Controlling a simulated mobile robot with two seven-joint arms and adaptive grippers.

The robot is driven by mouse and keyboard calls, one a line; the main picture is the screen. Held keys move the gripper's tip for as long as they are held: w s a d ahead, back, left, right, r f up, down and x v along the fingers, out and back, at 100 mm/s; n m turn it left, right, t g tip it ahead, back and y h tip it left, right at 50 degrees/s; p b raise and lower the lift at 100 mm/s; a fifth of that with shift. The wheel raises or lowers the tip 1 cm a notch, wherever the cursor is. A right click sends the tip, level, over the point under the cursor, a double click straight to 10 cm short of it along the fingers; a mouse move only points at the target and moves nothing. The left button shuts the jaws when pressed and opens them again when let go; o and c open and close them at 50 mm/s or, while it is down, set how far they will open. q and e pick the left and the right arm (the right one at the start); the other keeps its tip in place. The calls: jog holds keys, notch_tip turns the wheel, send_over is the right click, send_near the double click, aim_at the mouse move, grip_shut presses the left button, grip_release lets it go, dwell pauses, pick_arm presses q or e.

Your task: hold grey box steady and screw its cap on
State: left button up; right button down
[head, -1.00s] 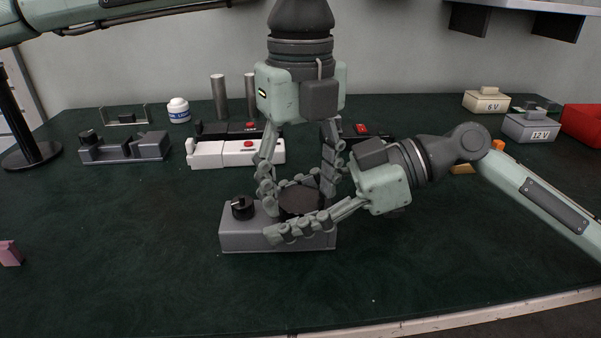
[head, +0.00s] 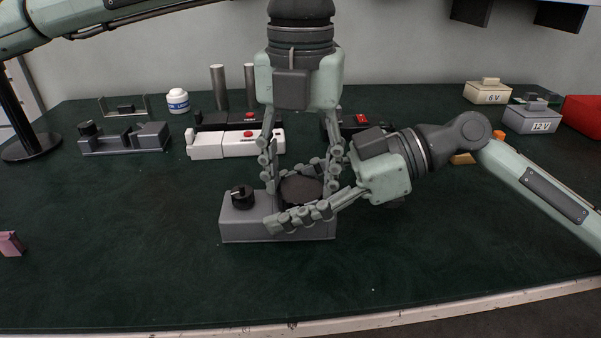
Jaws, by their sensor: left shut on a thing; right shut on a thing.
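The grey box (head: 237,229) sits on the dark green bench top in the middle foreground. A black knob (head: 242,196) stands on its left end. A round black cap (head: 301,190) sits over the box's right part; the seat under it is hidden. My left gripper (head: 301,184) points straight down from above, with its fingers shut on the cap from both sides. My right gripper (head: 290,207) comes in from the right and is shut on the box, one finger along its front face. Its far finger is mostly hidden behind the cap and the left gripper's fingers.
Behind are a white housing (head: 237,145) with a red button, a grey housing (head: 125,141) with a knob, a white jar (head: 177,100) and metal posts (head: 219,88). The 6 V box (head: 487,93) and 12 V box (head: 531,121) stand back right.

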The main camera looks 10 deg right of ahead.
pick_arm(q)
jog(key=shift+m, duration=0.7)
jog(key=o, duration=1.3)
jog(key=shift+r, duration=2.25)
jog(key=shift+c, duration=0.5)
